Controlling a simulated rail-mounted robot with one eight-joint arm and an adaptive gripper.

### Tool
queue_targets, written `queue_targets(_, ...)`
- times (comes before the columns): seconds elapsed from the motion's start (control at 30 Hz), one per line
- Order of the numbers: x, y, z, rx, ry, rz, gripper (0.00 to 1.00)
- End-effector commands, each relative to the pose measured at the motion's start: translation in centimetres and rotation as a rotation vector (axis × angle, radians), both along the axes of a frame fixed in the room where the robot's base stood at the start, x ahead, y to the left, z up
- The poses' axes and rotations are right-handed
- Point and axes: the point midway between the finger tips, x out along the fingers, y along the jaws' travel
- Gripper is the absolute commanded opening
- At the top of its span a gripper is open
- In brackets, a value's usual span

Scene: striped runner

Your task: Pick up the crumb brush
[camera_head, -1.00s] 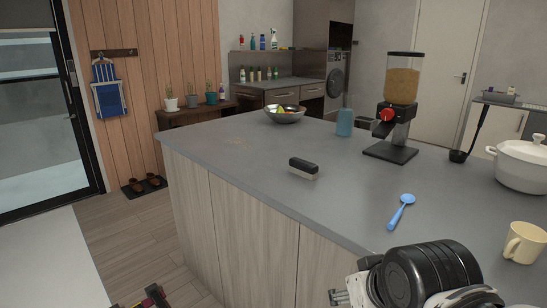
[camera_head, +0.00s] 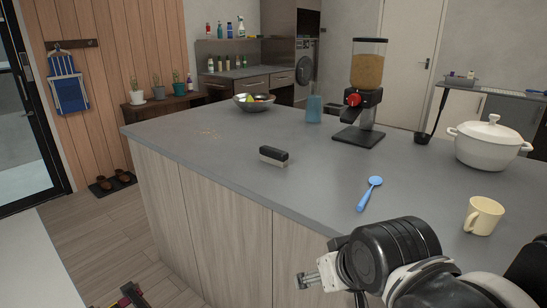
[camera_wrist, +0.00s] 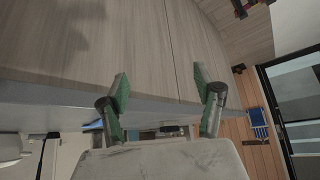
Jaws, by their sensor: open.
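The crumb brush (camera_head: 273,156), a small block with a black top and pale bristles below, lies on the grey counter (camera_head: 225,175) near its left front side in the head view. My gripper (camera_wrist: 163,88) shows in the wrist view with two green-padded fingers spread apart and nothing between them. It is in front of the wood cabinet face, below the countertop, apart from the brush. In the head view my arm is at the bottom right.
A blue spoon (camera_head: 369,194) lies right of the brush, with a cream mug (camera_head: 483,216) beyond. A dispenser (camera_head: 363,95), blue cup (camera_head: 314,109), fruit bowl (camera_head: 254,103) and white pot (camera_head: 488,145) stand farther back. The counter around the brush is clear.

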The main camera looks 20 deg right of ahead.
Motion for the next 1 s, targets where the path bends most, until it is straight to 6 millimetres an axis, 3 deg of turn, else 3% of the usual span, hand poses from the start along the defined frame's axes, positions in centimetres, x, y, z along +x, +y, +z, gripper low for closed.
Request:
queue_targets(0.03,0.0,0.0,0.0,0.000,0.000,0.000,0.73)
queue_targets(0.23,0.0,0.0,0.0,0.000,0.000,0.000,1.00)
queue_targets(0.57,0.3,0.0,0.6,0.004,0.005,-0.006,1.00)
queue_targets(0.77,3.3,0.0,5.1,0.038,0.048,-0.055,1.00)
queue_targets(1.0,8.9,0.0,11.2,0.096,0.127,-0.154,1.00)
